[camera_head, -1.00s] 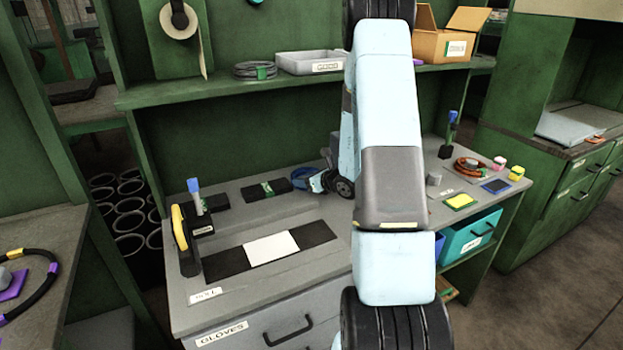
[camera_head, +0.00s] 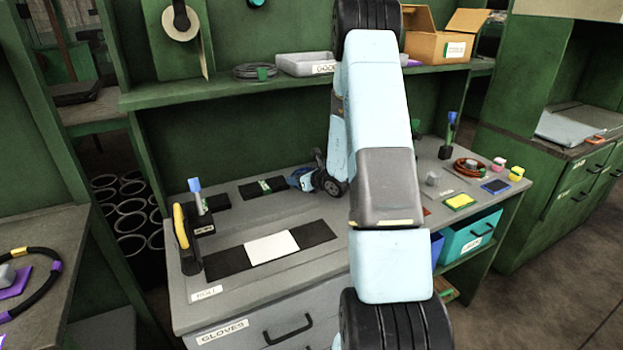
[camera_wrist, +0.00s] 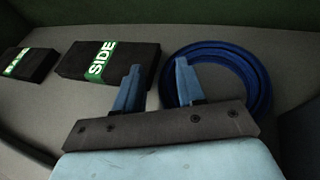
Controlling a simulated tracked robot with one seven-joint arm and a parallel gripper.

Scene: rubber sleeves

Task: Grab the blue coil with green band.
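The blue coil (camera_wrist: 262,88) lies on the grey bench top at the right of the wrist view. No green band shows on its visible part. My gripper (camera_wrist: 156,80) is open, its two blue fingers apart with nothing clearly held. The right finger stands in front of the coil's left rim, and part of that rim shows between the fingers. I cannot tell whether they touch. In the head view my gripper (camera_head: 303,180) is low over the back of the bench and largely covers the coil there.
A black block with a green SIDE label (camera_wrist: 112,63) lies left of the coil. A cardboard box (camera_head: 436,40), a grey tray (camera_head: 300,64) and a dark coil (camera_head: 254,71) are on the shelf above. A yellow roll holder (camera_head: 181,228) stands at front left.

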